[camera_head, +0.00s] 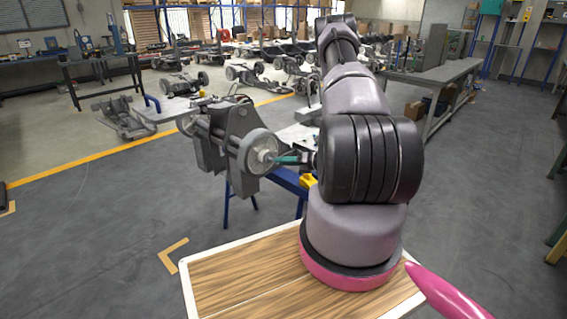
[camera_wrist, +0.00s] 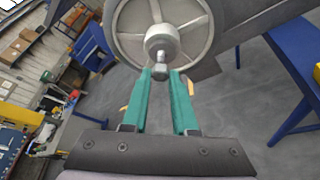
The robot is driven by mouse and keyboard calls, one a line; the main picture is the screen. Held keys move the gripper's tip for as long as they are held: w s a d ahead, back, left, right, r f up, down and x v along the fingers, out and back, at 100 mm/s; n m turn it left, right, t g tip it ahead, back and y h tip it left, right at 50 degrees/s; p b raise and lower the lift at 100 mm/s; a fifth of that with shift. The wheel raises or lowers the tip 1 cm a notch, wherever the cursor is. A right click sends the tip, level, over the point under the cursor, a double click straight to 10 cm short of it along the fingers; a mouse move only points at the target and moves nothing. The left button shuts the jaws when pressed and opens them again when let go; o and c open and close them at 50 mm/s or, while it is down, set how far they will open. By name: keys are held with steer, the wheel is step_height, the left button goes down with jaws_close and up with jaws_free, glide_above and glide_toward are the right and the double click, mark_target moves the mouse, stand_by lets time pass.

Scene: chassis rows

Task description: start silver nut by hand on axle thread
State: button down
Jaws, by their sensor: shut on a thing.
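My gripper (camera_wrist: 160,74) has two teal fingers whose tips close on a small silver piece, which I take to be the silver nut (camera_wrist: 160,67). Right behind the nut in the wrist view is the round silver axle end (camera_wrist: 162,40), at the middle of a spoked grey wheel (camera_wrist: 200,25). The nut is lined up with the axle; I cannot tell whether it touches the thread, which is hidden. In the head view, the teal fingers (camera_head: 286,160) reach left to the hub of the wheel (camera_head: 257,139). The nut is too small to make out there.
The wheel belongs to a grey chassis assembly (camera_head: 213,135) on a stand with blue legs (camera_head: 226,205). A blue beam (camera_wrist: 298,62) is to the right in the wrist view. A wood-topped surface (camera_head: 240,275) lies in front.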

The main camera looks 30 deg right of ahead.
steer(key=shift+w+a, duration=0.2)
steer(key=shift+w, duration=0.35)
steer(key=shift+w+a, duration=0.2)
steer(key=shift+w, duration=0.35)
stand_by(0.6)
steer(key=m, duration=0.1)
steer(key=m+y, duration=0.1)
steer(key=shift+d+f+m+y, duration=0.2)
steer(key=shift+m+y, duration=0.1)
steer(key=shift+a+m+t+y, duration=0.1)
steer(key=shift+m+t+y, duration=0.2)
steer(key=shift+m, duration=0.4)
steer(key=shift+w+f+m+t+y, duration=0.15)
steer(key=shift+m+t+y, duration=0.2)
steer(key=shift+m, duration=0.8)
steer(key=shift+s+f+m+t+y, duration=0.1)
steer(key=shift+m+t+y, duration=0.25)
steer(key=shift+m, duration=0.8)
